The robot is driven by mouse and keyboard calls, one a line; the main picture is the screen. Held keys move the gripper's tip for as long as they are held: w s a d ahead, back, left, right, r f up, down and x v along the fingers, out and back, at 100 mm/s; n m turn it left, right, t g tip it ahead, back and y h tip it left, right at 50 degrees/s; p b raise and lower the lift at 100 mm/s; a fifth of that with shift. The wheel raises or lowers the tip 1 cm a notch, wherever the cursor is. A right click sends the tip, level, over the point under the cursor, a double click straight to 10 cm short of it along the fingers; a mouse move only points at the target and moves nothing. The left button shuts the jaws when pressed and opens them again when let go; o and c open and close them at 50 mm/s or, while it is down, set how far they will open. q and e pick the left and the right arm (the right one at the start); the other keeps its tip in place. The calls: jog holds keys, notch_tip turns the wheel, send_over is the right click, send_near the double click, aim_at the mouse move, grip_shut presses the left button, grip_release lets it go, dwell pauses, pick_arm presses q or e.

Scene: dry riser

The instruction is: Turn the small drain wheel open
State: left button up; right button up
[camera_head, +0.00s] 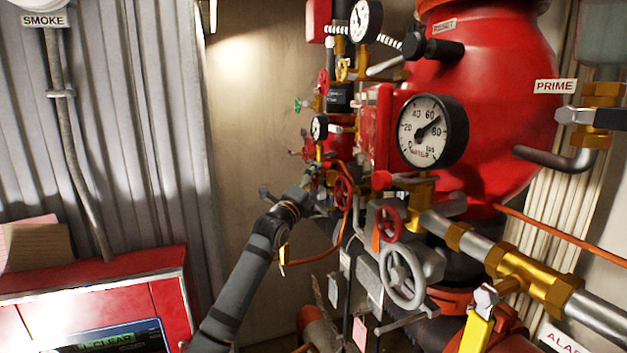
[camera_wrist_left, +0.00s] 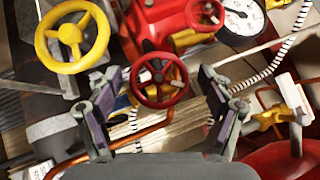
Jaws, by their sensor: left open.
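Several handwheels show on the riser, and no label tells me which is the drain wheel. In the left wrist view a small red wheel (camera_wrist_left: 160,82) lies ahead, between the spread fingers of my left gripper (camera_wrist_left: 164,98). The fingers are open and empty; I cannot tell how far the wheel is from them. In the head view my left gripper (camera_head: 316,190) is among the far pipework, near a red wheel (camera_head: 343,193), and its fingertips are partly hidden. My right gripper does not show.
A yellow wheel (camera_wrist_left: 73,43) and a yellow valve (camera_wrist_left: 272,115) flank the left gripper. Nearer stand a grey wheel (camera_head: 402,277), another red wheel (camera_head: 388,223), a pressure gauge (camera_head: 432,132) and the large red vessel (camera_head: 495,100). A red panel (camera_head: 165,290) stands lower left.

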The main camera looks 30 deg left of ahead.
pick_arm(q)
jog(key=shift+w, duration=0.15)
jog(key=c, duration=0.9)
jog(key=shift+f, duration=0.1)
jog(key=shift+c, duration=1.4)
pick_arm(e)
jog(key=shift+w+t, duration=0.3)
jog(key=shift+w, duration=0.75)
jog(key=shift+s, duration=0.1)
pick_arm(q)
jog(key=shift+n+g+y, duration=0.3)
jog(key=shift+n+g, duration=0.4)
jog(key=shift+n, duration=0.2)
jog(key=shift+n+g, duration=1.7)
jog(key=shift+g, duration=0.1)
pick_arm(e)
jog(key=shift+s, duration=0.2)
